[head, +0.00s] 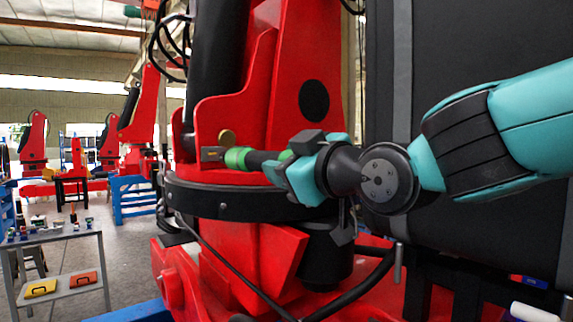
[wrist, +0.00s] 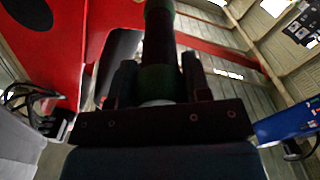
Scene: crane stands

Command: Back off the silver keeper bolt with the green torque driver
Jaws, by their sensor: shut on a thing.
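My gripper (head: 291,160) is shut on the torque driver (head: 262,158), which has a black body with green bands. The driver lies about level and points left, its green front end (head: 237,157) close to a small grey metal plate (head: 211,154) on the red crane. I cannot tell whether it touches. The silver keeper bolt is not clearly seen; the driver's end may hide it. In the wrist view the driver (wrist: 158,42) runs up and away between the dark fingers (wrist: 157,82), and its far end is cut off by the frame.
A black curved band (head: 240,203) runs below the driver. Black hoses and cables hang around the crane. A grey cart (head: 65,240) with small items stands at the lower left.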

